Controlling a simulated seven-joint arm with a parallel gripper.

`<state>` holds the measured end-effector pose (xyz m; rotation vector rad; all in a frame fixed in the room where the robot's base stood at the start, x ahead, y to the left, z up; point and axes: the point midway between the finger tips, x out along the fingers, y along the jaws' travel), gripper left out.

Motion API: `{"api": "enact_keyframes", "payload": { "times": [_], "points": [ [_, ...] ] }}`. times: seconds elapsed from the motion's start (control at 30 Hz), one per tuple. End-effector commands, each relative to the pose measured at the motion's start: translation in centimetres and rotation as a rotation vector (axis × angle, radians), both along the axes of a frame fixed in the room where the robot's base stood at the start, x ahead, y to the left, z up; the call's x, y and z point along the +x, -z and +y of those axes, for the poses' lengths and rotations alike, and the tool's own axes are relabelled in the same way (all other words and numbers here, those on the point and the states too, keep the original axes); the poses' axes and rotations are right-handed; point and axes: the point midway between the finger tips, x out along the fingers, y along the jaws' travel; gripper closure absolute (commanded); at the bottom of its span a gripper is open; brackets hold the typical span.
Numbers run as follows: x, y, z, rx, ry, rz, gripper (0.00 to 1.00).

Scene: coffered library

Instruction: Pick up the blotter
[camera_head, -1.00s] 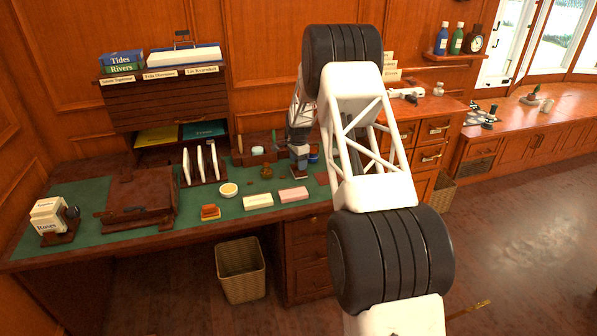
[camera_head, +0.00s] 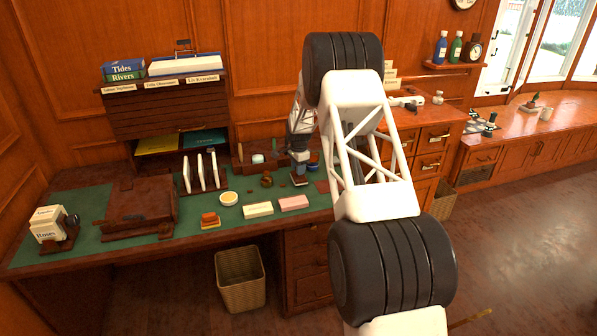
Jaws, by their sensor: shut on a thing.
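My gripper (camera_head: 299,169) points down over the back right part of the green desk top. It is shut on a small dark block with a pale lower edge, which looks like the blotter (camera_head: 299,181). The block is at or just above the desk; I cannot tell whether it touches. The fingers and the upper part of the block are small and partly hidden.
A pink block (camera_head: 293,203), cream block (camera_head: 258,210) and round yellow-topped dish (camera_head: 228,198) lie in front.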

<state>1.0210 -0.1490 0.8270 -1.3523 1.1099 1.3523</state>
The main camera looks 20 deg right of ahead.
Motion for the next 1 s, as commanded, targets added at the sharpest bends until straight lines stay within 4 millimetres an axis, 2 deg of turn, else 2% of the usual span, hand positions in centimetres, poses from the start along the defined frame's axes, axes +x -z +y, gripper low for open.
{"api": "enact_keyframes", "payload": {
  "times": [0.2,0.47,1.0],
  "points": [
    [0.0,-2.8,0.0,-0.001,0.000,-0.002,0.93],
    [-3.1,-2.9,0.5,0.000,0.000,-0.001,0.93],
    [-11.1,-3.6,1.6,0.000,0.000,0.000,0.93]
  ]
}}
